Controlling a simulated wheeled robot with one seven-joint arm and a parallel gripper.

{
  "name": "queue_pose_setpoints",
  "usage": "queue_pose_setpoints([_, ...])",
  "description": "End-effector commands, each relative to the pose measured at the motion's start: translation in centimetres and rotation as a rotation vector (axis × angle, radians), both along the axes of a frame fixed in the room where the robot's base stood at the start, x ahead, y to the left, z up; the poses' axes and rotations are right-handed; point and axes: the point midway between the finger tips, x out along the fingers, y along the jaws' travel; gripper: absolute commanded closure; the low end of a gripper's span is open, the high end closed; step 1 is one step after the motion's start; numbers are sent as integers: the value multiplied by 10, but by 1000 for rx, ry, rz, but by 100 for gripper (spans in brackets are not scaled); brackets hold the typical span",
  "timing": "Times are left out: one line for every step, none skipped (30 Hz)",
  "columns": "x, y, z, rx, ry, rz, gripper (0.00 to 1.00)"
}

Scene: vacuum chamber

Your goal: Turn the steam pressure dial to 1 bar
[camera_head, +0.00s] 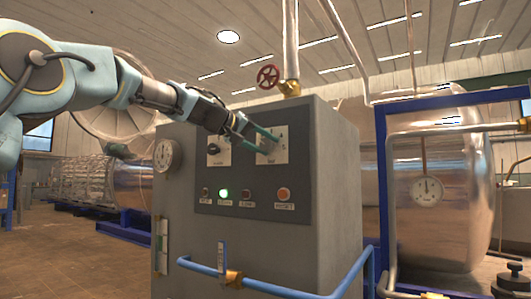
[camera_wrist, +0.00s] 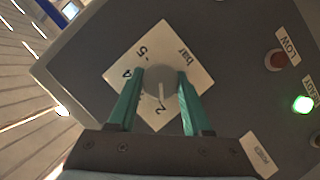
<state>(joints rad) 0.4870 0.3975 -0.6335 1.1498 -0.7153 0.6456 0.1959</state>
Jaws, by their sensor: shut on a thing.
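The steam pressure dial is a round grey knob (camera_wrist: 158,80) on a white square plate (camera_wrist: 192,72) marked "bar", 5, 4 and 2 in the wrist view. Its white pointer line aims at the 2. The places for 3 and 1 seem hidden by my fingers. My gripper (camera_wrist: 161,76) has one teal finger on each side of the knob and is shut on it. In the head view my gripper (camera_head: 274,144) reaches the right-hand plate (camera_head: 280,154) on the grey control cabinet (camera_head: 255,182); the knob is hard to make out there.
A second knob (camera_head: 213,149) sits left of the dial. Below are a lit green lamp (camera_head: 223,194) and an orange-red button (camera_head: 283,194). A red handwheel (camera_head: 268,77) is above the cabinet. A blue pipe (camera_head: 290,292) crosses its lower front.

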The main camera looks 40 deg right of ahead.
Motion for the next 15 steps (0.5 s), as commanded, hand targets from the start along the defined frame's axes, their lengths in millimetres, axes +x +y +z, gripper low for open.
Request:
queue_pose_setpoints([2,0,-5,-13,46,1,100])
queue_pose_setpoints([1,0,-5,-20,72,0,100])
queue_pose_setpoints([1,0,-5,-30,110,0,100])
queue_pose_setpoints([1,0,-6,-36,136,0,100])
queue_pose_setpoints([1,0,-6,-43,165,0,100])
queue_pose_setpoints([2,0,-6,-53,201,1,100])
queue_pose_setpoints([2,0,-6,-60,228,1,100])
queue_pose_setpoints([2,0,-6,-69,256,1,100])
queue_pose_setpoints([2,0,-6,-78,292,0,100])
queue_pose_setpoints([2,0,-6,-85,321,1,100])
queue_pose_setpoints([2,0,-7,-92,348,0,100])
queue_pose_setpoints([2,0,-7,-101,383,1,100])
queue_pose_setpoints([2,0,-7,-108,409,1,100])
queue_pose_setpoints([2,0,-7,-115,435,1,100])
queue_pose_setpoints([2,0,-7,-124,469,0,100])
